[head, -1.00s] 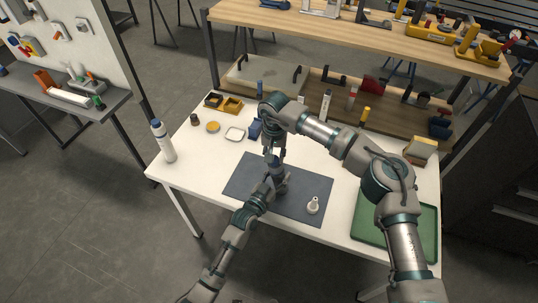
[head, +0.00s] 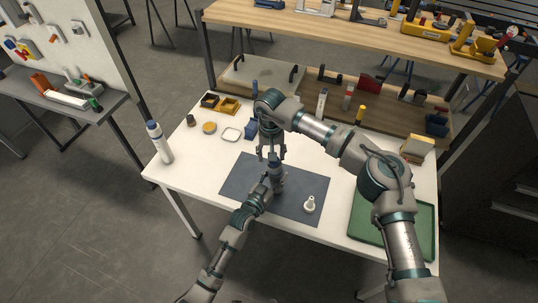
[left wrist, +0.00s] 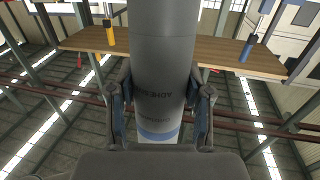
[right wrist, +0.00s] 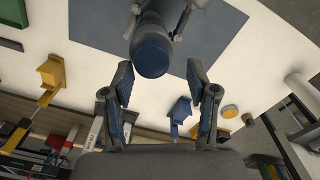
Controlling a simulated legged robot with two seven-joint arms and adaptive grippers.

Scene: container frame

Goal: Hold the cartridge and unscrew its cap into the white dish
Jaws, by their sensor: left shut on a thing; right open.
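The grey cartridge (head: 277,174) stands roughly upright over the dark mat, blue cap (right wrist: 151,57) at its top. My left gripper (head: 269,186) is shut on the cartridge; in the left wrist view the grey barrel (left wrist: 160,85) passes between its fingers (left wrist: 160,95). My right gripper (head: 271,153) points down just above the cartridge. In the right wrist view its open fingers (right wrist: 159,70) are spread on both sides of the cap's near edge, with gaps visible. The white dish (head: 232,134) lies on the table behind and left, and looks empty.
A white nozzle (head: 310,205) stands on the dark mat (head: 240,180). A white bottle (head: 161,144) stands at the left edge, a green tray (head: 395,222) at the right.

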